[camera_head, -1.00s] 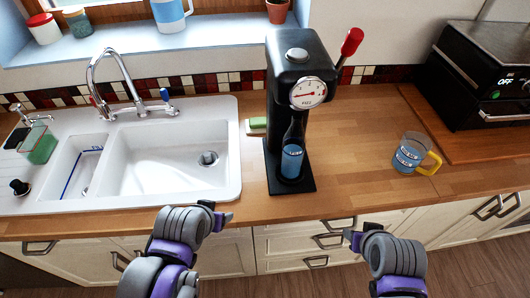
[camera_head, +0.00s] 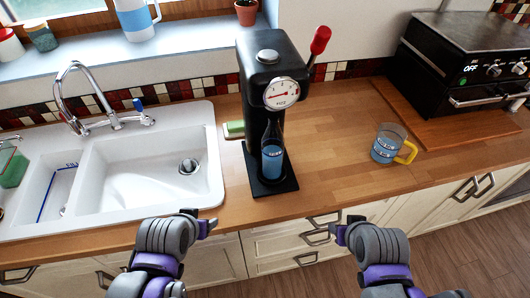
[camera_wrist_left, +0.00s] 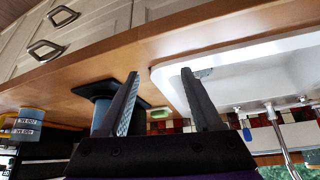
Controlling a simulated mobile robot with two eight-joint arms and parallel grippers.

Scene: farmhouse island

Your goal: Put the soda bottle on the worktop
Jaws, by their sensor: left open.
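The soda bottle (camera_head: 272,163), dark with blue liquid low in it, stands upright in the black soda machine (camera_head: 268,80), on its base plate. The machine is on the wooden worktop (camera_head: 330,150). My left gripper (camera_head: 207,223) is low in front of the worktop edge, short of the machine and apart from the bottle. In the left wrist view my left gripper (camera_wrist_left: 160,72) has its fingers apart with nothing between them; the bottle's blue part (camera_wrist_left: 103,113) shows beside one finger. My right gripper (camera_head: 342,232) is in front of the worktop; its jaw opening cannot be made out.
A white sink (camera_head: 150,170) is left of the machine, with a green sponge (camera_head: 234,129) between them. A measuring jug (camera_head: 387,143) with a yellow handle stands to the right, before a black oven (camera_head: 470,65). The worktop between machine and jug is clear.

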